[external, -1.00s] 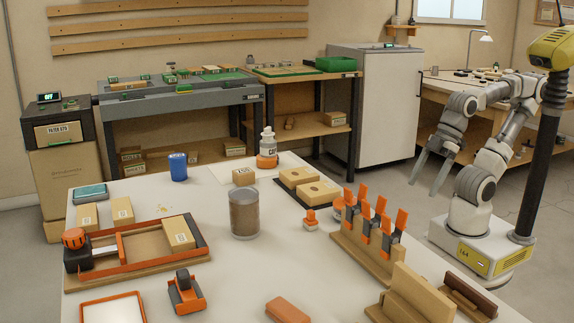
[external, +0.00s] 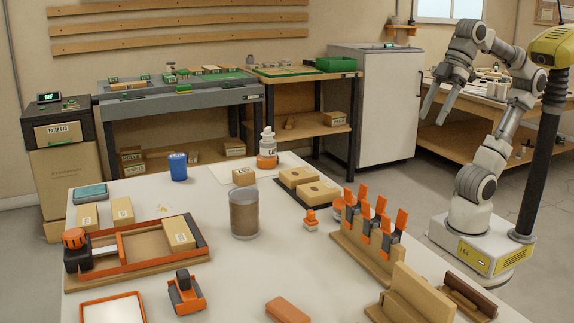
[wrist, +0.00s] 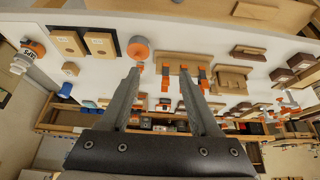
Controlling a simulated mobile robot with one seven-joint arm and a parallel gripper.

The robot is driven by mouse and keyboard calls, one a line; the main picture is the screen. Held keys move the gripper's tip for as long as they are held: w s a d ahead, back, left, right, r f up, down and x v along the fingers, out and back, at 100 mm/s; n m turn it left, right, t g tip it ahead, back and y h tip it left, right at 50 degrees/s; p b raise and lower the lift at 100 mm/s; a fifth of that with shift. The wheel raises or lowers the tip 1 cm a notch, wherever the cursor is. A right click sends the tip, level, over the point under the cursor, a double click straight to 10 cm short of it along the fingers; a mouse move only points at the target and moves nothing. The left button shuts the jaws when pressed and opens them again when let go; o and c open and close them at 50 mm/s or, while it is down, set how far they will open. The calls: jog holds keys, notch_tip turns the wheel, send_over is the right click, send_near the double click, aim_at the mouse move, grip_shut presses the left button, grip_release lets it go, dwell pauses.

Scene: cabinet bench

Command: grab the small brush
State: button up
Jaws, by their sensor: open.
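My gripper (external: 433,117) is open and empty, raised in the air beyond the right side of the white table, well clear of everything on it. In the wrist view my gripper (wrist: 160,72) shows its two fingers spread wide with nothing between them. I cannot clearly make out the small brush. The rack also shows in the wrist view (wrist: 172,57). Which of these is a brush is too small to tell.
A stepped wooden holder (external: 415,296) stands at front right. Floor separates my base and the table.

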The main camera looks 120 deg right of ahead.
notch_tip(320, 180, up, 10)
jog(key=w+d+r+m+g+y+p, duration=0.1)
jog(key=w+m+g+y+p, duration=0.2)
jog(key=w, duration=0.5)
jog(key=w+d+r+m+y+p, duration=0.1)
jog(key=w+r+m+p, duration=0.2)
jog(key=w, duration=0.4)
jog(key=w+d+f+m+y+p, duration=0.1)
jog(key=w+d+m+y+p, duration=0.25)
jog(key=d, duration=0.35)
jog(key=w+d+f+m+t+y+p, duration=0.1)
jog(key=w+d+m+y+p, duration=0.1)
jog(key=w+d+m, duration=0.4)
jog(key=w+d+f+m+y+p, duration=0.1)
jog(key=d+f+m+y+p, duration=0.15)
jog(key=d, duration=0.65)
jog(key=b, duration=0.3)
send_near(311, 220)
jog(key=shift+s+a, duration=0.1)
jog(key=shift+a, duration=0.45)
jog(key=shift+b+x, duration=1.3)
jog(key=shift+x, duration=1.7)
jog(key=shift+r, duration=0.1)
grip_shut()
